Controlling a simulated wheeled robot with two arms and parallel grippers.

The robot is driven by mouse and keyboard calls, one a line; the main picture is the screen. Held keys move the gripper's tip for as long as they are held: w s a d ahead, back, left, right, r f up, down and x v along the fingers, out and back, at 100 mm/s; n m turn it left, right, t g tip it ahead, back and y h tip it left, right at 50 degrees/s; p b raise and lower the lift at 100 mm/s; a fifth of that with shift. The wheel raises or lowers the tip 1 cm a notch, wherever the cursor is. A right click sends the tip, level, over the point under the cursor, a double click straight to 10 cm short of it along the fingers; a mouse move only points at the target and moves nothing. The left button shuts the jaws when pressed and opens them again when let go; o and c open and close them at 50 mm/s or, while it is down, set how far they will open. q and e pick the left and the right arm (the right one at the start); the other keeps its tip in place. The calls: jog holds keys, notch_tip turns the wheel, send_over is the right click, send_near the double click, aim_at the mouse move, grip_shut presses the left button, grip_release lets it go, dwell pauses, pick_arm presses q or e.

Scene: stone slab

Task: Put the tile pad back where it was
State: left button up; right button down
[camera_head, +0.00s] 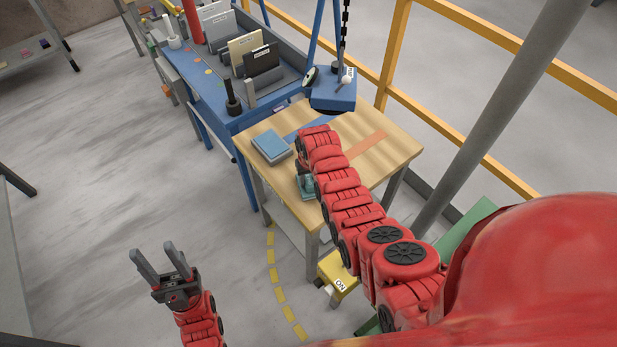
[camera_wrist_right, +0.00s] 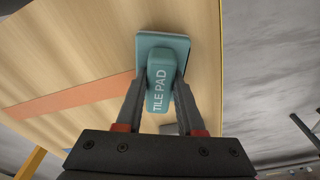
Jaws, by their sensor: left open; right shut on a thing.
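The tile pad (camera_head: 306,187) is a teal block with a raised grip. It is at the near left part of the wooden table (camera_head: 285,190), in the head view. In the right wrist view the tile pad (camera_wrist_right: 158,101) shows its "TILE PAD" lettering. My right gripper (camera_wrist_right: 160,88) is shut on its grip, one finger on each side. I cannot tell whether the pad touches the table top. In the head view my right arm partly covers the pad and hides most of the gripper. My left gripper (camera_head: 153,249) is open and empty above the floor at lower left.
A blue stacked block (camera_head: 271,146) lies on the table's left side. A blue strip (camera_head: 300,129) and an orange strip (camera_head: 366,144) mark the table top. A blue lifting block (camera_head: 333,92) hangs on a chain behind it. A blue bench (camera_head: 212,105) holds upright plates.

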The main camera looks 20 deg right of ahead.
jog(key=shift+f, duration=0.15)
jog(key=c, duration=1)
grip_release()
jog(key=shift+f, duration=0.1)
jog(key=o, duration=0.5)
